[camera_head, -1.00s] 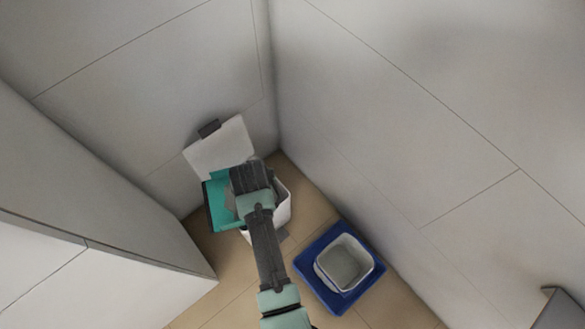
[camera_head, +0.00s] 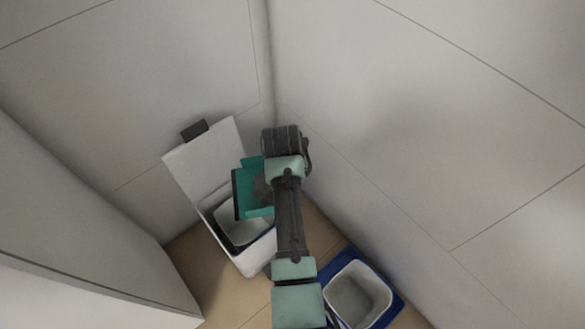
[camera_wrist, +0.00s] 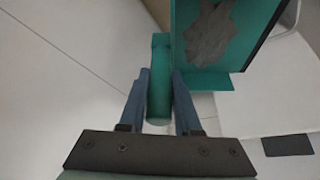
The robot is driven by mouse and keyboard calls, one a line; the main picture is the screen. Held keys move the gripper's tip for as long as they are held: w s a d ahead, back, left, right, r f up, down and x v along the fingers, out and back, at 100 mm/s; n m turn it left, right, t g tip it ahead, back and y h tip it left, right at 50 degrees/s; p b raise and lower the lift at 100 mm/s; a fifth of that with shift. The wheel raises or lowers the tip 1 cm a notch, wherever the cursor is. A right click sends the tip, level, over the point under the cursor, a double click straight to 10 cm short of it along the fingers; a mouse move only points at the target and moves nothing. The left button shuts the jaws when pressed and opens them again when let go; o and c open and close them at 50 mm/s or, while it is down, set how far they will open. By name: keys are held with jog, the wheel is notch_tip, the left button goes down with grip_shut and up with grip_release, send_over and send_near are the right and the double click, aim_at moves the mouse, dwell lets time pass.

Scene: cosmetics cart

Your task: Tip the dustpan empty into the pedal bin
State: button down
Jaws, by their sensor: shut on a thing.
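The teal dustpan (camera_head: 259,202) is over the right part of the white pedal bin's (camera_head: 246,261) opening. A dark grey patch of dirt shows on the pan, more clearly in the wrist view (camera_wrist: 209,38). The bin's lid (camera_head: 201,166) stands open, leaning back toward the wall; its white face also fills the right of the wrist view (camera_wrist: 285,100). My gripper (camera_wrist: 160,78) is shut on the dustpan's handle (camera_wrist: 159,98), a finger on each side. In the head view my wrist hides the handle and fingers. I cannot tell how far the pan is tilted.
A blue tray (camera_head: 398,312) with a white, open container (camera_head: 360,294) on it stands on the floor to the right, partly behind my arm. Walls meet in a corner behind the bin. A light panel (camera_head: 80,240) closes off the left side.

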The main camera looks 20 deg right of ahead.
jog(key=w+a+r+n+h+b, duration=0.2)
jog(key=a+h+b, duration=0.8)
jog(key=a+b, duration=0.2)
jog(key=shift+a+r+n+h, duration=0.2)
jog(key=shift+a+n+h, duration=0.1)
jog(key=shift+a, duration=0.8)
jog(key=shift+a, duration=0.15)
dwell(1.1)
jog(key=shift+s+r, duration=0.1)
jog(key=d+m+y+p, duration=0.1)
jog(key=d+y+p, duration=0.2)
jog(key=d+p, duration=0.1)
jog(key=s+d+f+y+p, duration=0.1)
jog(key=d+y+p, duration=0.2)
jog(key=d+p, duration=0.2)
jog(key=s+d+f+m+y+p, duration=0.1)
jog(key=d+y+p, duration=0.3)
jog(key=d+p, duration=0.1)
jog(key=shift+d+m, duration=0.1)
jog(key=shift+m, duration=0.2)
jog(key=shift+d+f+y, duration=0.3)
jog(key=shift+d+y, duration=0.15)
jog(key=shift+y, duration=0.25)
